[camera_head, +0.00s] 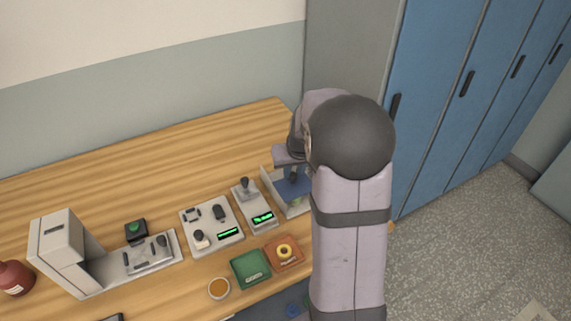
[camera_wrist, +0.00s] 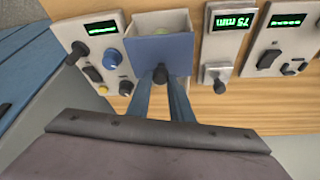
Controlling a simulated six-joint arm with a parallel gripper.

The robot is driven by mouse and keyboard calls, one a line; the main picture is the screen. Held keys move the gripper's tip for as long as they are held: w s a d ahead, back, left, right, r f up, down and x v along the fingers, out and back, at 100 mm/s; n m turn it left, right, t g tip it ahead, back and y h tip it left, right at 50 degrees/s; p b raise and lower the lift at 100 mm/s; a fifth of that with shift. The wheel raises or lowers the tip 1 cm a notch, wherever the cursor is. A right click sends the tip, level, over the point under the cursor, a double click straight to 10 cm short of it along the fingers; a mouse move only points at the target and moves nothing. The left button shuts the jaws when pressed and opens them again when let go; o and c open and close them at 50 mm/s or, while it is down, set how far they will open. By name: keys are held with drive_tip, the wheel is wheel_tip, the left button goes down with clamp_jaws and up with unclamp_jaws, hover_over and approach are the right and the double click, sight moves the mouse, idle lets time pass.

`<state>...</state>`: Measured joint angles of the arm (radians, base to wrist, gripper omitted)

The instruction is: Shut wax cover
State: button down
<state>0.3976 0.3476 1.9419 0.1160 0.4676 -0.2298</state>
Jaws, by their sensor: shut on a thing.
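The wax cover (camera_wrist: 158,50) is a flat blue panel with a dark knob (camera_wrist: 160,73) near its front edge. It lies over the front part of a pale open-topped box (camera_wrist: 160,17). The back of the box is uncovered, and a pale green thing (camera_wrist: 157,32) shows inside. My gripper (camera_wrist: 162,82) is shut on the knob, its two blue-grey fingers reaching to it from the front. In the head view, the cover (camera_head: 296,191) is partly hidden by my arm, with my gripper (camera_head: 292,176) above it.
A panel with knobs (camera_wrist: 95,65) stands close to the left of the box in the wrist view; a 75 mm display unit (camera_wrist: 226,50) stands to its right. In the head view, a green tray (camera_head: 249,268) and an orange tray (camera_head: 285,252) lie in front. Bare table lies behind.

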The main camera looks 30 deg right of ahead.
sight(297, 194)
drive_tip(key=shift+s, duration=0.45)
drive_tip(key=c, duration=1.6)
unclamp_jaws()
drive_tip(key=shift+s, duration=0.1)
drive_tip(key=shift+b+v, duration=0.95)
drive_tip(key=shift+v, duration=2.75)
drive_tip(key=shift+s, duration=0.1)
